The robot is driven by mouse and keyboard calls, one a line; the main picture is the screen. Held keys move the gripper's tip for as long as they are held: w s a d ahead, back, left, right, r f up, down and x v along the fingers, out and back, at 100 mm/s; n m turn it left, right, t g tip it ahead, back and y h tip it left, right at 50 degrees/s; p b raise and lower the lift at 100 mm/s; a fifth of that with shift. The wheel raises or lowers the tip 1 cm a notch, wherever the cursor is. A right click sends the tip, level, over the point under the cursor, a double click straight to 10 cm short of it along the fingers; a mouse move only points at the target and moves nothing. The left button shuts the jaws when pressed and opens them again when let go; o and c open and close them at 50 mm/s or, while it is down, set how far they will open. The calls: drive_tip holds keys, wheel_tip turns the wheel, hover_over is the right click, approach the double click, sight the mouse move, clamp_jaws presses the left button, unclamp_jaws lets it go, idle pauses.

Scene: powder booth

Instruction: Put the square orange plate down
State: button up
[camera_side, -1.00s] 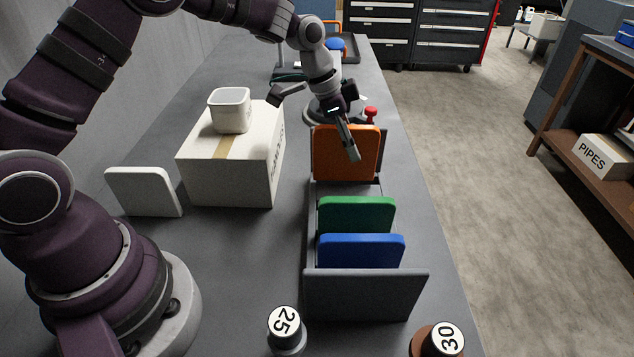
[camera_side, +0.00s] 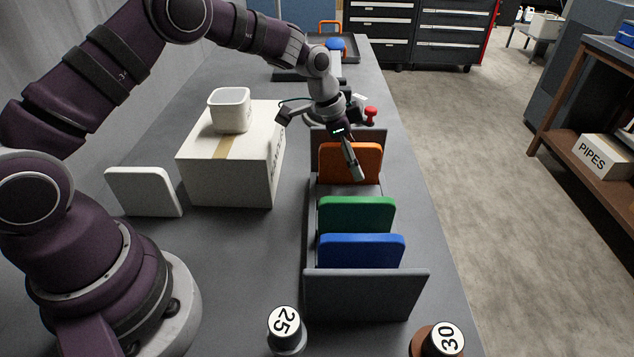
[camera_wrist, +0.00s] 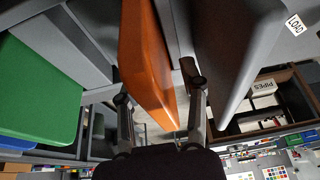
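The square orange plate (camera_side: 337,162) stands upright near the far end of the grey rack (camera_side: 362,297), its lower part hidden by the rack. My gripper (camera_side: 352,165) is at its top edge, with one finger in front of its near face.
A green plate (camera_side: 356,214) and a blue plate (camera_side: 362,251) stand nearer in the rack. A white plate (camera_side: 143,192) and a cardboard box (camera_side: 200,172) with a white tub (camera_side: 229,110) stand to the left. A red knob (camera_side: 370,113) is behind.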

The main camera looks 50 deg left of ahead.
drive_tip(key=v, duration=1.2)
drive_tip(key=shift+r, duration=0.2)
drive_tip(key=s+r+n+t+y, duration=0.2)
drive_tip(key=s+n, duration=0.7)
drive_tip(key=s, duration=0.9)
drive_tip(key=shift+s+a+r+y, duration=0.25)
drive_tip(key=shift+s+r+y, duration=0.25)
drive_tip(key=shift+r, duration=0.45)
drive_tip(key=shift+w, duration=0.15)
